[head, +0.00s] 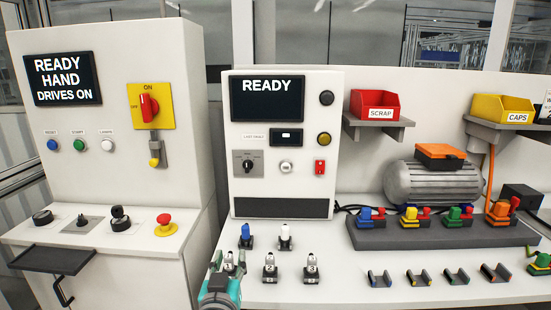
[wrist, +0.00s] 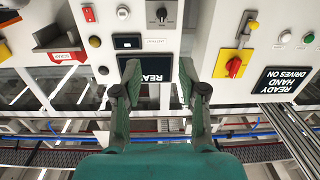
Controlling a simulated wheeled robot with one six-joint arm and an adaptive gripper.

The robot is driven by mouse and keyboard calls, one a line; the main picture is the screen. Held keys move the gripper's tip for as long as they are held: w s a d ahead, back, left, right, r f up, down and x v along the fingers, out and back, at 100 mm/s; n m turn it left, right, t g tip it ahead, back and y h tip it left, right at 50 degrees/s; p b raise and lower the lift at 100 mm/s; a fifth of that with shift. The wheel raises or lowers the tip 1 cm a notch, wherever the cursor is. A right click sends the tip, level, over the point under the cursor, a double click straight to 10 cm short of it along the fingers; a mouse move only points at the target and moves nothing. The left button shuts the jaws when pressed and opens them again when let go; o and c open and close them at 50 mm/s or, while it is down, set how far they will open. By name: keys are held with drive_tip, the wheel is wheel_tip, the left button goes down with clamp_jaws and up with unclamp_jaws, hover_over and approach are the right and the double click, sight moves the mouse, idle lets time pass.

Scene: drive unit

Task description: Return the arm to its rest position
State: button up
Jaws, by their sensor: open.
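My gripper (wrist: 160,78) is open and empty in the wrist view, its two green fingers spread apart with nothing between them. In that view the picture is upside down, and the middle panel's READY screen (wrist: 155,72) lies behind the fingers. In the head view my teal gripper (head: 222,283) shows at the bottom edge, in front of the numbered holders; most of the arm is out of view. The middle panel (head: 284,145) reads READY. The left cabinet's screen (head: 62,78) reads READY HAND DRIVES ON.
Numbered holders (head: 270,267) and several small clamps (head: 418,278) stand on the white bench. Behind them are a grey motor (head: 432,182), a red SCRAP bin (head: 375,105) and a yellow CAPS bin (head: 502,108) on shelves. A dark tray (head: 52,259) juts from the left cabinet.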

drive_tip(key=s+d+f+n+g+y, duration=0.1)
drive_tip(key=s+d+f+n, duration=0.1)
drive_tip(key=s+d+f, duration=0.85)
drive_tip(key=s+d+f+n+g+y, duration=0.1)
drive_tip(key=s+d+f, duration=0.65)
drive_tip(key=f, duration=0.65)
drive_tip(key=s+d+f+g, duration=0.1)
drive_tip(key=s+d, duration=0.2)
drive_tip(key=s, duration=0.5)
drive_tip(key=s+d+f, duration=0.1)
drive_tip(key=s+d, duration=0.3)
drive_tip(key=s, duration=0.5)
drive_tip(key=s+d+r+m+h, duration=0.1)
drive_tip(key=s+r, duration=0.1)
drive_tip(key=s, duration=0.5)
drive_tip(key=s+d+r+m+h, duration=0.1)
drive_tip(key=s+d+r+m, duration=0.1)
drive_tip(key=s, duration=0.5)
drive_tip(key=shift+d+r, duration=0.3)
drive_tip(key=shift+r, duration=0.5)
